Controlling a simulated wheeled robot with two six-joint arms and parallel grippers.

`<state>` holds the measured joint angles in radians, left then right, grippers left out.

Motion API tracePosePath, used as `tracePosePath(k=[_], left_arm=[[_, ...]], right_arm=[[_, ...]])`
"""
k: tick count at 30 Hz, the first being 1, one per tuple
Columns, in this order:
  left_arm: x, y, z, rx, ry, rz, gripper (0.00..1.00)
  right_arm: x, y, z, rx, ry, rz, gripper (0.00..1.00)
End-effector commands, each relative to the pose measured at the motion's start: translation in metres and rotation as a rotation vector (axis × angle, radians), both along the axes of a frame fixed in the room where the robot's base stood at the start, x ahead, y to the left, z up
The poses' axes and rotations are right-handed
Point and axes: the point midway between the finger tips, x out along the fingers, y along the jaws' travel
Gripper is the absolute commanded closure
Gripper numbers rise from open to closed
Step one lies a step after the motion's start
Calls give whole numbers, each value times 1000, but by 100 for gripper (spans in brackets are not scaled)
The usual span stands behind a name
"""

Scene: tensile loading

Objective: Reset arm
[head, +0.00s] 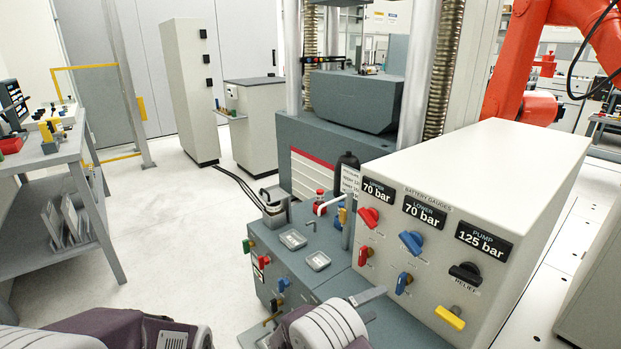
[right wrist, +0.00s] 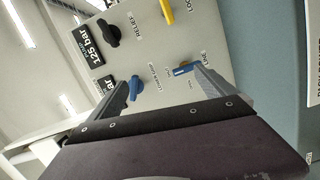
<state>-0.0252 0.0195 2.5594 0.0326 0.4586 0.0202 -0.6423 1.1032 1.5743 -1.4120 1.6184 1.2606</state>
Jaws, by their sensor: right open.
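My right gripper (head: 370,305) is at the bottom middle of the head view, in front of the gauge panel (head: 400,255). In the right wrist view its two fingers (right wrist: 165,90) are apart, with nothing held. A blue lever (right wrist: 185,70) shows beside the right-hand finger tip, and a blue knob (right wrist: 135,88) shows near the left-hand one. I cannot tell whether either touches a finger. Purple and grey parts of my left arm show at the bottom left of the head view; its fingers are out of sight.
The panel also carries a red knob (head: 368,217), a black relief knob (head: 465,273) and a yellow handle (head: 450,317). Small trays (head: 293,239) lie on the dark bench left of it. The testing machine (head: 330,140) stands behind. The floor at left is clear.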

Motion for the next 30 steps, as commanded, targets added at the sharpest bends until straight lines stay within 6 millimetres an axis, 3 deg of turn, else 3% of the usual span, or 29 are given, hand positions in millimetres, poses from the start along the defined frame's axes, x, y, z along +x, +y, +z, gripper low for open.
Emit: tracePosePath(k=[4, 7, 11, 14, 17, 21, 25, 27, 29, 30], left_arm=[[0, 0, 0, 0, 0, 0, 64], [0, 0, 0, 0, 0, 0, 64], [0, 0, 0, 0, 0, 0, 64], [0, 0, 0, 0, 0, 0, 64], [0, 0, 0, 0, 0, 0, 64], [0, 0, 0, 0, 0, 0, 64], [0, 0, 0, 0, 0, 0, 64], [0, 0, 0, 0, 0, 0, 64], [0, 0, 0, 0, 0, 0, 64], [-1, 0, 14, 0, 2, 0, 64]], right_arm=[[-11, -49, 37, 73, -42, -148, 5], [-34, -90, 54, 166, -42, -282, 5], [-93, -141, 59, 373, 33, -495, 5], [-150, -155, 46, 604, 126, -626, 5], [-197, -143, 27, 857, 207, -686, 5], [-237, -96, -2, 1210, 275, -642, 5], [-246, -45, -25, 1446, 321, -491, 5], [-239, -27, -35, 1516, 339, -385, 5], [-217, -22, -34, 1524, 343, -244, 5], [-215, -22, -20, 1503, 380, -191, 5]])
